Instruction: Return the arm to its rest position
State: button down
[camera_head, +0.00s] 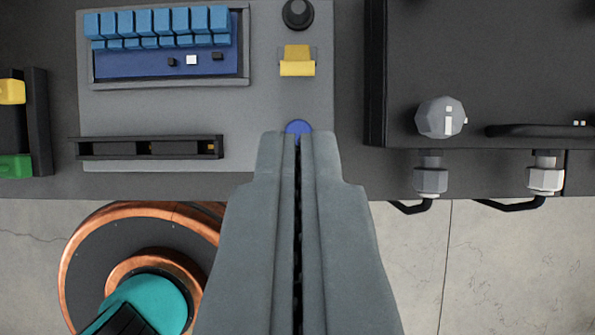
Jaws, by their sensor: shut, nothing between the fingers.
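My gripper (299,137) points up the picture from the bottom middle, with its two grey fingers close together and nothing between them. Its tips overlap the lower part of a grey panel (200,118). A blue round button (298,127) on the panel shows just beyond the tips and is partly hidden by them. I cannot tell whether the tips touch it.
The panel carries a row of blue blocks (160,22), a yellow switch (297,62), a dark knob (298,13) and a black slotted bar (150,147). A dark box (480,70) with grey knobs (441,118) stands at right. Pale floor (510,260) lies below.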

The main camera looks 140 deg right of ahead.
jog(key=s+a+r+m+t+h, duration=0.1)
jog(key=s+a+r+m+t, duration=0.1)
jog(key=s+r+t, duration=0.4)
jog(key=s+a+r+m+t+h, duration=0.2)
jog(key=s+r+m+t, duration=0.3)
jog(key=s, duration=0.8)
notch_tip(320, 180, up, 2)
jog(key=shift+a+r+t+h, duration=0.1)
jog(key=shift+a+t+h, duration=0.2)
jog(key=shift+a+t, duration=0.35)
jog(key=c, duration=2)
grip_release()
jog(key=shift+s+a+r, duration=0.15)
jog(key=shift+s+a, duration=0.05)
jog(key=shift+s, duration=0.05)
jog(key=o, duration=0.7)
jog(key=shift+s+r, duration=0.1)
jog(key=shift+c, duration=0.2)
jog(key=shift+o, duration=0.7)
jog(key=shift+w, duration=0.2)
jog(key=n+g, duration=0.7)
jog(key=g, duration=1)
send_over(297, 61)
notch_tip(297, 61, down, 9)
notch_tip(297, 61, down, 17)
jog(key=shift+f, duration=0.15)
